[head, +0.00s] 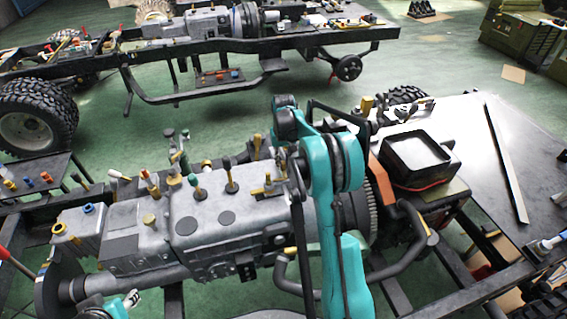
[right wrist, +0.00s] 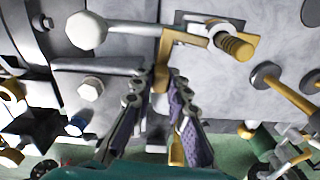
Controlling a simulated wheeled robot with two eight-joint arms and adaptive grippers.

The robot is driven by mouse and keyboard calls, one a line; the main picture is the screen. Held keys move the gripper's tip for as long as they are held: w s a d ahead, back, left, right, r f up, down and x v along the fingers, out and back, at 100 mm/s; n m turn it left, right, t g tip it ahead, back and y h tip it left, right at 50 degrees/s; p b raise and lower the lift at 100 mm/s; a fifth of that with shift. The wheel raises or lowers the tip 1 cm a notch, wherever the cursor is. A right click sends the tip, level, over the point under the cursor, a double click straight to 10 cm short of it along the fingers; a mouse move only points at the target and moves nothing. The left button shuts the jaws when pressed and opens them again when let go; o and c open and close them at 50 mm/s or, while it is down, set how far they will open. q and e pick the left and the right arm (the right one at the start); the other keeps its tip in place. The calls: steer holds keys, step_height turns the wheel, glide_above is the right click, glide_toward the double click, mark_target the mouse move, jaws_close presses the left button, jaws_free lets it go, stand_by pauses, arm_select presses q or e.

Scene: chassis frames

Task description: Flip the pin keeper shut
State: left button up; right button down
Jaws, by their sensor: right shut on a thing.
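The pin keeper looks like the bent brass strip (right wrist: 186,37) in the right wrist view, beside a brass spring-like pin (right wrist: 236,46) on a grey plate. Its lower end lies between the fingertips of my right gripper (right wrist: 161,82), which is shut on it. In the head view, brass parts (head: 268,185) show on the grey gearbox housing (head: 205,215), just left of my teal right arm. That arm hides most of the right gripper there.
Several upright levers and knobs stand on the housing. A black tray (head: 418,160) lies right of my arm. A second chassis (head: 210,50) stands behind; green floor lies between.

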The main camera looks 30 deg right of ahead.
steer(key=shift+w+a+n, duration=0.1)
steer(key=shift+a+n, duration=0.2)
steer(key=shift+n, duration=0.4)
steer(key=c, duration=1.5)
jaws_free()
step_height(320, 180, up, 12)
